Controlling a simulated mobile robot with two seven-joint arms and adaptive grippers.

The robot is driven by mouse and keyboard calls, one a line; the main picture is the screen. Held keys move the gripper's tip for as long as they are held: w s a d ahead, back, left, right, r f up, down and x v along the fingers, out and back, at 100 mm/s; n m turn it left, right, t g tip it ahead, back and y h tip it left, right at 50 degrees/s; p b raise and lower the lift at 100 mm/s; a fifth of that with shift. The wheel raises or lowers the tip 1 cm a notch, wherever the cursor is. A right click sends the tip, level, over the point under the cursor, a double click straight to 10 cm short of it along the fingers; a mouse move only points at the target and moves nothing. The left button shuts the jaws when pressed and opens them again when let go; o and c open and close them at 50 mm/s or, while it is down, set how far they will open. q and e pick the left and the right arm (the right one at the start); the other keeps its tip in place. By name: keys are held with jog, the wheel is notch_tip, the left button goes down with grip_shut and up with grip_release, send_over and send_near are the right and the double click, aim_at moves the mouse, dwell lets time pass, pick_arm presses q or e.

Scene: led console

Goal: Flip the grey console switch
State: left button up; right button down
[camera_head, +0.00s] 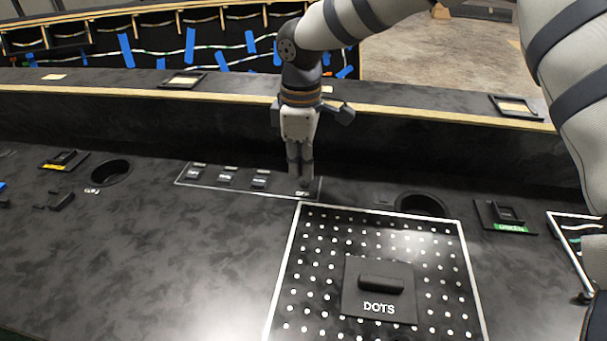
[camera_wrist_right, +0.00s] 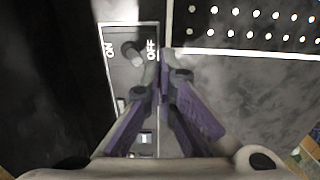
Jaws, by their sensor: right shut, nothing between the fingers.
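The white-outlined switch panel (camera_head: 215,185) lies on the black console, with several small switches in a row. The switch at its right end sits by my right gripper, which mostly hides it in the head view. In the right wrist view this grey switch (camera_wrist_right: 132,52) shows as a short lever between the words ON and OFF. My right gripper (camera_head: 301,180) points down at the right end of the panel, shut and empty. In the right wrist view its fingertips (camera_wrist_right: 159,66) are beside the OFF label, close to the lever. I cannot tell whether they touch. My left gripper is out of view.
A dotted panel with a DOTS handle block (camera_head: 379,288) lies just right of the switch panel. Round recesses (camera_head: 420,204) (camera_head: 108,172) open on both sides. A raised ledge (camera_head: 220,95) runs behind. The console's left front is clear.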

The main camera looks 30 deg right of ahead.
aim_at(302, 199)
jog(key=shift+f, duration=0.3)
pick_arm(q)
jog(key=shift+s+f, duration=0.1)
pick_arm(e)
jog(key=shift+f, duration=1.1)
jog(key=shift+f, duration=0.15)
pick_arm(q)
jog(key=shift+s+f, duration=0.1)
pick_arm(e)
jog(key=shift+w+d, duration=0.1)
jog(key=shift+w, duration=0.05)
jog(key=shift+w+d+b, duration=0.5)
jog(key=shift+w+d, duration=0.15)
jog(key=shift+w, duration=0.15)
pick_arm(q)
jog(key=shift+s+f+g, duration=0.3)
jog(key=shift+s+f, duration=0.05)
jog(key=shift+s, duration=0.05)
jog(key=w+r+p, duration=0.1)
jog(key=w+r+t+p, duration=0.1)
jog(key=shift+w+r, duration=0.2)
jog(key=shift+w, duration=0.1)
pick_arm(e)
notch_tip(302, 199, up, 7)
jog(key=shift+s+a, duration=0.3)
jog(key=shift+s, duration=0.05)
